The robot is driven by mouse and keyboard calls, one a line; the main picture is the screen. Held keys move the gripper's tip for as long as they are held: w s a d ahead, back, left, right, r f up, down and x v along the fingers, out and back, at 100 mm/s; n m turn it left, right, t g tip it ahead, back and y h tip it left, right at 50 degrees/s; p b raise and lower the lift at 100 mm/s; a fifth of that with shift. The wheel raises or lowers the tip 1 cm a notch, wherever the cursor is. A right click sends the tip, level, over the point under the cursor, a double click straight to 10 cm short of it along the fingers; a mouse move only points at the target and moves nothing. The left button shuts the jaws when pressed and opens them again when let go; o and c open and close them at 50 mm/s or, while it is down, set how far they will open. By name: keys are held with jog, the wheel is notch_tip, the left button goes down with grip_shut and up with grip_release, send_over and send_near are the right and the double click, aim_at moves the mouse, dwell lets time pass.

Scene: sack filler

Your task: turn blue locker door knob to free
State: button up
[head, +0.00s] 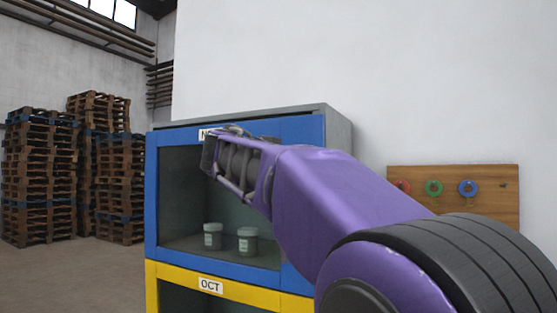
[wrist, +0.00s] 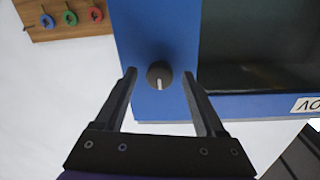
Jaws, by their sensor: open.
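The blue locker door (head: 215,264) is the upper one, with a dark window; its blue frame (wrist: 135,25) fills the middle of the wrist view. A round dark knob (wrist: 159,75) sits on the frame, its white mark pointing down in the wrist view. My gripper (wrist: 159,76) is open, with one fingertip to each side of the knob and gaps showing between. I cannot tell if the tips reach past the knob's face. In the head view my arm covers the knob.
Two grey-green jars (head: 213,236) stand behind the blue door's window. A yellow door (head: 180,280) labelled OCT is below. A wooden board (head: 450,190) with red, green and blue rings hangs on the wall at right. Pallet stacks (head: 40,180) stand far left.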

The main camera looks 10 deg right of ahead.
jog(key=shift+c, duration=0.2)
grip_shut()
jog(key=shift+n, duration=0.4)
jog(key=n+t+b, duration=0.1)
jog(key=n, duration=1.6)
jog(key=shift+n, duration=0.5)
